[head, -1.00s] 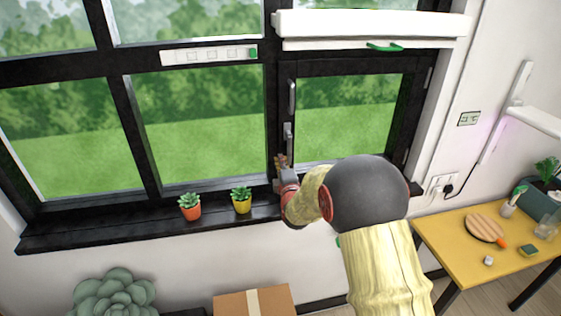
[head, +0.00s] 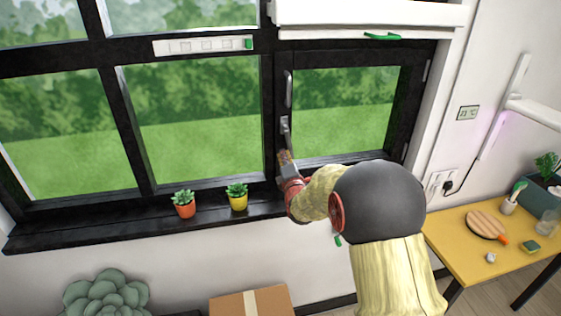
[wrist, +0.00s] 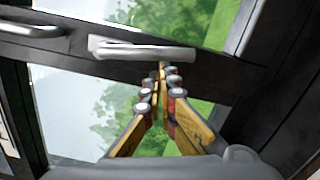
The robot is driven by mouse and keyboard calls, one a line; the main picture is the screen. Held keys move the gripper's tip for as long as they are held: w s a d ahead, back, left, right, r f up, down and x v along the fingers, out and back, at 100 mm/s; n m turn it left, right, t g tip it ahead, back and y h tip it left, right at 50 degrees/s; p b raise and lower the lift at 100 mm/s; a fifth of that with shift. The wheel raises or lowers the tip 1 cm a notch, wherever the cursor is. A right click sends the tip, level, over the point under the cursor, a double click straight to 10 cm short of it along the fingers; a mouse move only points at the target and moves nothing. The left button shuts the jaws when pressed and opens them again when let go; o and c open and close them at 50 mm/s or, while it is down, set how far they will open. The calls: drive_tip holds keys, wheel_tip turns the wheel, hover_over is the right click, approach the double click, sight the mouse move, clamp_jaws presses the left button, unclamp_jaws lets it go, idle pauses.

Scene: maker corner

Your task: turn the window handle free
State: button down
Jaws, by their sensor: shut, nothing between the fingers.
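The window handle (head: 285,129) is a grey metal lever on the black frame post at the left edge of the right-hand sash. It hangs downward, roughly along the post. In the wrist view the handle (wrist: 145,50) lies across the upper middle, pale and nearly horizontal. My gripper (head: 284,157) is just below the handle's lower end. In the wrist view my gripper (wrist: 161,72) has its fingers shut and empty, with the tips close to the lever's free-end half. I cannot tell whether they touch it.
A fixed grey pull bar (head: 289,89) sits above the handle. An orange-potted plant (head: 184,205) and a yellow-potted plant (head: 237,198) stand on the black sill (head: 120,223), left of my gripper. A yellow table (head: 455,246) stands at the right.

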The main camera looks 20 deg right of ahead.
sight(292, 152)
drive_tip(key=d+n+b, duration=0.1)
drive_tip(key=b, duration=0.1)
drive_tip(key=d+n+b, duration=0.1)
drive_tip(key=n+b, duration=0.1)
drive_tip(key=d+n+b, duration=0.1)
drive_tip(key=b, duration=0.2)
drive_tip(key=shift+s+d+f+n, duration=0.2)
drive_tip(key=shift+s+f+n, duration=0.05)
drive_tip(key=shift+s+n, duration=0.1)
drive_tip(key=s+d+r+n+b, duration=0.1)
drive_tip(key=d+r+n+b, duration=0.4)
drive_tip(key=b, duration=0.9)
drive_tip(key=shift+d+n+t+y, duration=0.3)
drive_tip(key=shift+d+n, duration=0.05)
drive_tip(key=shift+n, duration=0.4)
drive_tip(key=shift+s+r, duration=0.1)
drive_tip(key=shift+r, duration=0.1)
drive_tip(key=shift+f, duration=0.1)
